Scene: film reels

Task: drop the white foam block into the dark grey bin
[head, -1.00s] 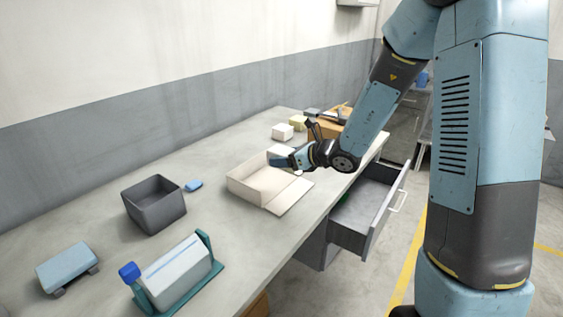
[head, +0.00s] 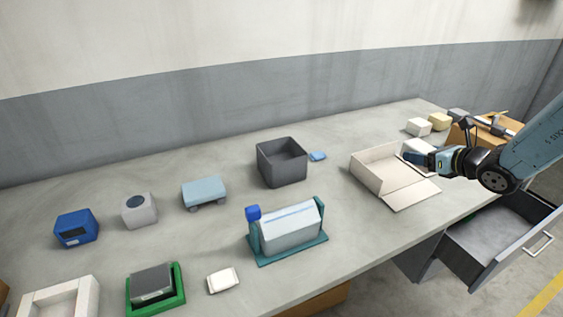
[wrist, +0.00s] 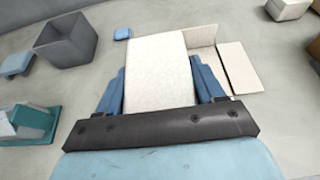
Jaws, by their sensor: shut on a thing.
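My gripper (head: 415,159) is shut on the white foam block (head: 416,147), over or beside the back right part of an open cream box; the exact gap is unclear. In the wrist view the block (wrist: 157,72) is a pale slab between the two blue fingers of my gripper (wrist: 158,82). The dark grey bin (head: 283,171) stands upright on the bench, left of the box and well apart from my gripper. It also shows at the upper left of the wrist view (wrist: 65,46). Its visible inside looks empty.
The open cream box (head: 372,176) lies between bin and gripper. A small blue block (head: 318,156) sits right of the bin. A teal stand (head: 290,250) holds a pale body in front. Pale blocks (head: 418,127) stand behind my gripper. An open drawer (head: 490,245) juts out at right.

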